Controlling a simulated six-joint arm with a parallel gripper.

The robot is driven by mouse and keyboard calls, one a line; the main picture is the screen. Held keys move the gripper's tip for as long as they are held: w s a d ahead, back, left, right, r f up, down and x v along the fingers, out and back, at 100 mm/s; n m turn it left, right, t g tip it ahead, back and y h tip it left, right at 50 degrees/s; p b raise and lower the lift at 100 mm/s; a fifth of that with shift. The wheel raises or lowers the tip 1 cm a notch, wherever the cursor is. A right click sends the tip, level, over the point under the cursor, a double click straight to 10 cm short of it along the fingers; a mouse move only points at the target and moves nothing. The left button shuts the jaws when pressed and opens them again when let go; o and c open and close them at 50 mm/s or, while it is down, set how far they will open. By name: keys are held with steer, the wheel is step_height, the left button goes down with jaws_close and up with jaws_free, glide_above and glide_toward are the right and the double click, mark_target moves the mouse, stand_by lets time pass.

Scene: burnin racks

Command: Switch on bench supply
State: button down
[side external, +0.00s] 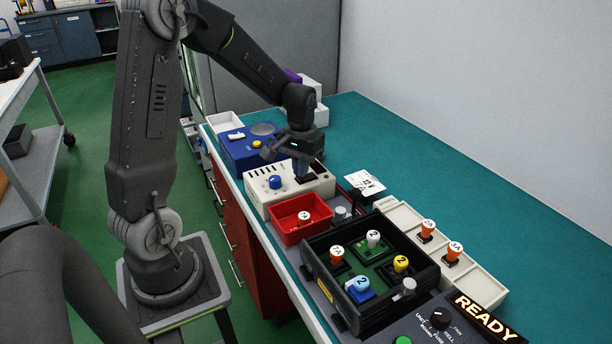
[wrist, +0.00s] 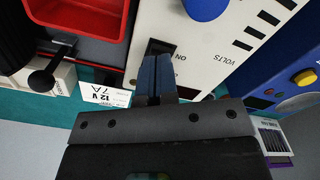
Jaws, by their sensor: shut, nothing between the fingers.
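The bench supply (side external: 259,196) is a cream box with a blue knob (side external: 276,182), standing on the teal bench. In the wrist view its cream panel (wrist: 222,70) carries the words VOLTS and ON. A black rocker switch (wrist: 158,48) sits beside the ON label. My gripper (wrist: 154,98) is shut and empty, its blue-grey fingertips together at the switch's lower edge. The fingers cover part of the switch, and I cannot tell whether they touch it or which way it is tipped. In the side view my gripper (side external: 304,176) is over the right end of the supply.
A red bin (side external: 287,232) stands in front of the supply. A black rack (side external: 323,296) holds several numbered plugs. A blue instrument (side external: 238,156) stands behind the supply. A lever with a black ball (wrist: 40,82) and a 12 V 7A card (wrist: 103,94) are close by. Bare bench lies right.

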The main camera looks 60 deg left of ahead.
steer(key=shift+f, duration=0.6)
stand_by(0.3)
steer(key=shift+r, duration=3.55)
steer(key=s+d+r+m+t, duration=0.2)
steer(key=s+d+r+m, duration=0.1)
steer(key=s+d, duration=0.4)
steer(key=s+d+r+m+t, duration=0.3)
steer(key=s+d+r, duration=0.3)
steer(key=d, duration=0.4)
steer(key=shift+s+t, duration=0.3)
steer(key=shift+s, duration=0.4)
